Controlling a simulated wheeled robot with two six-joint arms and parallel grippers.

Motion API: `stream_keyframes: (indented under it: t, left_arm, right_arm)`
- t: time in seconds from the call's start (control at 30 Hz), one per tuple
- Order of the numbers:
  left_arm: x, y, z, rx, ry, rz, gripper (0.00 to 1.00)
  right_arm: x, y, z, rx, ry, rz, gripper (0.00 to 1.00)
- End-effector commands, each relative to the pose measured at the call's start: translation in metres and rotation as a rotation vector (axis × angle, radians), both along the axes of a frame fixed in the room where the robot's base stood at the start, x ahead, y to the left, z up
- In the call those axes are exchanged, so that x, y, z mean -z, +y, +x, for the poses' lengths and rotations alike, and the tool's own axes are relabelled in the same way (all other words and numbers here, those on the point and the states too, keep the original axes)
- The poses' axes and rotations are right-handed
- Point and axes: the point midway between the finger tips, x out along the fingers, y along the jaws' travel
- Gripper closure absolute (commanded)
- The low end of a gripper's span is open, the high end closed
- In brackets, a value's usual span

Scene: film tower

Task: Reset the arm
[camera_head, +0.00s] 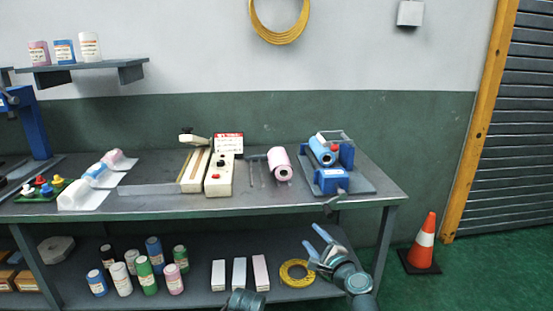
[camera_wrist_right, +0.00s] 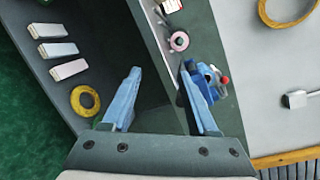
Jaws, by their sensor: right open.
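My right gripper (camera_head: 318,243) is open and empty, in front of the workbench's (camera_head: 260,207) right end, with its two blue fingers apart. In the right wrist view the same gripper (camera_wrist_right: 165,85) shows its fingers spread with nothing between them. A blue fixture (camera_head: 335,177) holding a light blue roll (camera_head: 322,151) stands on the bench top above and behind the gripper. In the wrist view this fixture (camera_wrist_right: 208,78) is partly hidden by one finger. A dark teal arm part of mine shows at the bottom middle of the head view. My left gripper cannot be made out.
A lower shelf (camera_head: 205,285) holds several bottles (camera_head: 144,272), white and pink boxes (camera_head: 239,273) and a yellow ring (camera_head: 297,273) close to the right gripper. A pink roll (camera_head: 280,163) stands on the bench. An orange cone (camera_head: 421,246) stands on the green floor at right.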

Motion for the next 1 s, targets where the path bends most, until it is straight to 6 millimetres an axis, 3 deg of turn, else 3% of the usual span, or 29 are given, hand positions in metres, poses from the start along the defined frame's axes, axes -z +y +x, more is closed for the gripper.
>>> stream_keyframes:
  t: [0.03,0.1,0.2,0.3,0.43,0.6,0.8,1.0]
  left_arm:
    - [-0.033,0.000,0.000,0.000,0.000,0.000,0.50]
    - [-0.059,0.000,0.000,0.000,0.000,0.000,0.50]
    - [-0.091,0.000,0.000,0.000,0.000,0.000,0.50]
    - [-0.123,0.000,0.000,-0.001,0.000,0.000,0.50]
    - [-0.160,0.000,0.000,-0.001,0.000,0.000,0.50]
    - [-0.192,0.000,0.000,-0.001,0.000,0.000,0.50]
    - [-0.205,0.000,0.000,-0.001,0.000,0.000,0.50]
    - [-0.204,0.000,0.000,-0.001,0.000,0.000,0.50]
  right_arm:
    - [-0.020,0.036,-0.009,-0.122,0.014,-0.140,0.41]
    - [-0.018,0.083,-0.028,-0.315,0.036,-0.371,0.41]
    - [-0.005,0.129,-0.066,-0.592,0.071,-0.690,0.41]
    - [0.008,0.151,-0.110,-0.870,0.118,-0.992,0.41]
    - [0.016,0.145,-0.165,-1.204,0.205,-1.328,0.41]
    - [0.007,0.113,-0.212,-1.523,0.339,-1.619,0.41]
    - [-0.006,0.089,-0.234,-1.691,0.443,-1.755,0.41]
    - [-0.005,0.085,-0.237,-1.710,0.458,-1.770,0.41]
